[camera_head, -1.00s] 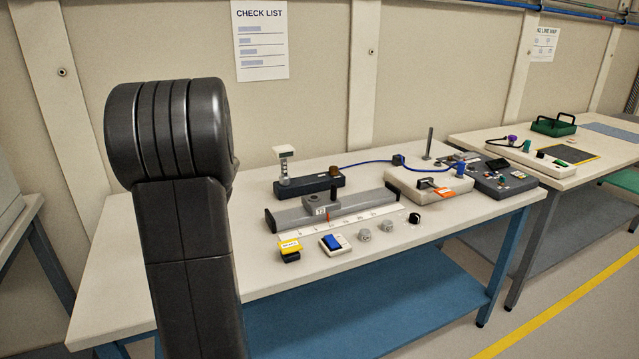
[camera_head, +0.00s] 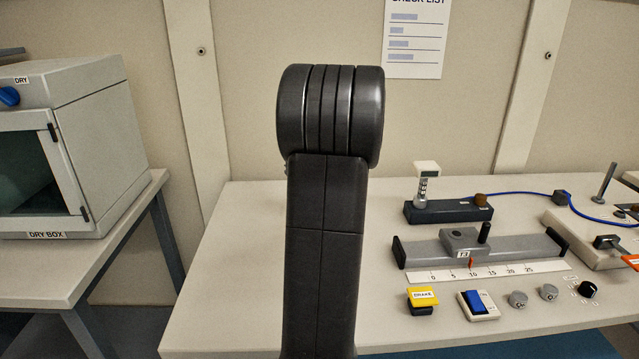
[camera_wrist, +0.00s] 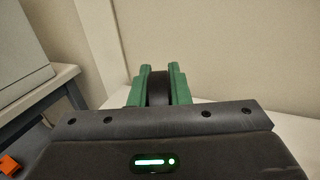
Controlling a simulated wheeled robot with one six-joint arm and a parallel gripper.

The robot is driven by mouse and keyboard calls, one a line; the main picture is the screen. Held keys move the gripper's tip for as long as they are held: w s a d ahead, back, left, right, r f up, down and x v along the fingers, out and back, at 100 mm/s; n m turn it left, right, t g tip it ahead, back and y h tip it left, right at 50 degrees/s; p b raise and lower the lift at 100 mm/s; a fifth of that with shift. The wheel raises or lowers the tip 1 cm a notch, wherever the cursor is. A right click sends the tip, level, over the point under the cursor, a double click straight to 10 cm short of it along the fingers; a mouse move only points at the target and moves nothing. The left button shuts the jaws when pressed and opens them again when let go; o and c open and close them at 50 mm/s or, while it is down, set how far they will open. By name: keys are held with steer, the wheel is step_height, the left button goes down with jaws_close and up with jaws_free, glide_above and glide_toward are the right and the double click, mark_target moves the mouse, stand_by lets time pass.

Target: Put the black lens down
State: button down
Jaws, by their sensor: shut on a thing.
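The black lens (camera_wrist: 158,91) shows in the wrist view as a dark round-edged disc. It is held on edge between the two green fingers of my gripper (camera_wrist: 158,86), which are shut on it. The pale tabletop (camera_head: 230,240) lies beyond and below the gripper; I cannot tell the lens's height above it. In the head view my arm stands in the middle of the picture and hides the gripper and the lens.
A dry box (camera_head: 75,150) stands on a separate table at left. At right on the bench are a slide rail (camera_head: 480,250) with a scale, a dark block (camera_head: 450,212), a yellow-topped brake switch (camera_head: 422,297), a blue rocker switch (camera_head: 476,303) and several knobs. The bench's left part looks clear.

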step_height(320, 180, down, 7)
steer(key=shift+f+b, duration=0.2)
steer(key=shift+b, duration=0.4)
steer(key=shift+f, duration=0.2)
steer(key=c, duration=1.4)
jaws_free()
steer(key=shift+r, duration=0.1)
steer(key=shift+o, duration=0.2)
steer(key=shift+r, duration=0.2)
steer(key=v, duration=1.2)
steer(key=shift+f, duration=0.15)
